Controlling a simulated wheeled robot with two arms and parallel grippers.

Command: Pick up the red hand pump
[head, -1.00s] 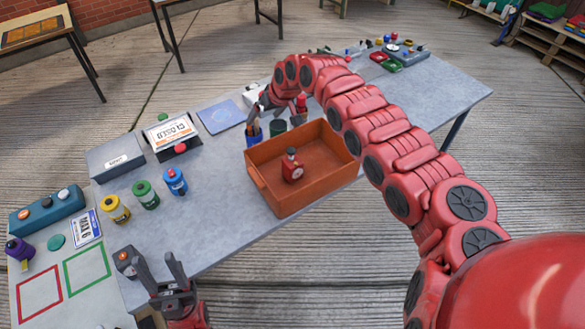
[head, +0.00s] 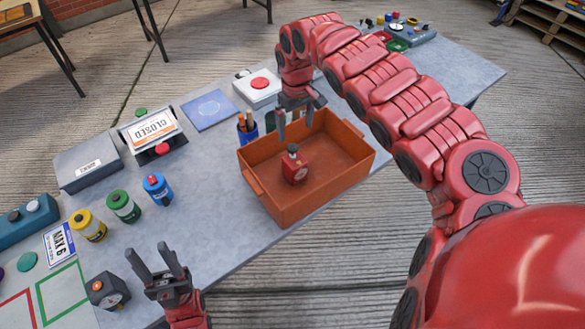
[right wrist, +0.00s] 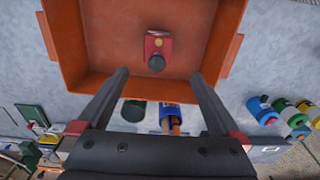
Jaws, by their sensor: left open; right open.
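A small red block-shaped thing (head: 294,170) with a black knob on top and a pale round face stands in the orange-brown tray (head: 309,210); it looks like the red hand pump. In the right wrist view the red pump (right wrist: 165,45) lies beyond the fingertips, roughly centred between them. My right gripper (head: 296,128) is open and empty, over the tray's far-left edge, apart from the pump; its fingers also show in the right wrist view (right wrist: 159,76). My left gripper (head: 152,254) is open and empty over the table's near edge.
A blue cup (head: 247,135) of pens and a dark green cylinder (right wrist: 133,110) stand just outside the tray. Blue (head: 157,190), green (head: 124,207) and yellow (head: 89,226) canisters stand to the left. A red-button box (head: 258,86) is behind.

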